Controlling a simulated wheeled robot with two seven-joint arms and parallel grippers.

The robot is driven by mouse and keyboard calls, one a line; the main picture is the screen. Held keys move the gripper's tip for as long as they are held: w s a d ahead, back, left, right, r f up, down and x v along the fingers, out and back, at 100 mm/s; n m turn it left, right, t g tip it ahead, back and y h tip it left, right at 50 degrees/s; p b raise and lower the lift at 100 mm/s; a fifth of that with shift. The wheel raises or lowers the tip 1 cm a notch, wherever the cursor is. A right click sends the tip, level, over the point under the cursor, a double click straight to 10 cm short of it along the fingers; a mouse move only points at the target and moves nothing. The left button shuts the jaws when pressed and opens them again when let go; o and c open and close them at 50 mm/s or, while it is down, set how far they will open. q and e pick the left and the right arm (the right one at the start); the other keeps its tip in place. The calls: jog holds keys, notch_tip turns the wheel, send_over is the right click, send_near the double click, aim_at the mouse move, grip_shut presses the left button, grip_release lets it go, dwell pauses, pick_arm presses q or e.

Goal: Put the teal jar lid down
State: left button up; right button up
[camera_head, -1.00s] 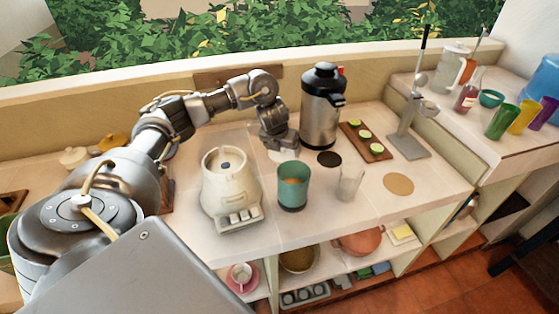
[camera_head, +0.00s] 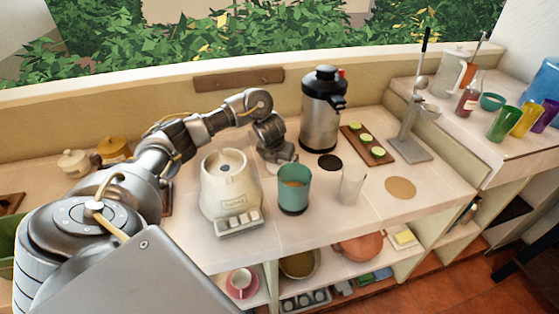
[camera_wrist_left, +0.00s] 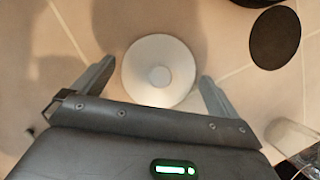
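The jar lid is a pale grey-white disc with a round knob (camera_wrist_left: 159,77) in the left wrist view. It appears to lie flat on the counter, between the fingers of my left gripper (camera_wrist_left: 157,72). The fingers are spread wide, with a gap on each side of the lid. In the head view my left gripper (camera_head: 277,158) is low over the counter behind the teal jar (camera_head: 294,197), and I cannot make out the lid clearly there. The teal jar stands upright with its top open and something brownish inside. My right gripper is not in view.
A cream appliance (camera_head: 230,190) stands left of the jar and a clear glass (camera_head: 351,187) right of it. A steel dispenser (camera_head: 321,115) stands behind, near a dark round mat (camera_head: 330,162). A board with green slices (camera_head: 367,145) lies further right. The counter's front right is mostly clear.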

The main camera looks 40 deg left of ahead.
pick_arm(q)
jog(key=shift+r+p, duration=0.35)
jog(key=shift+r, duration=0.2)
jog(key=p+v, duration=0.4)
jog(key=v, duration=0.7)
jog(key=shift+p, duration=0.3)
jog(key=shift+s, duration=0.15)
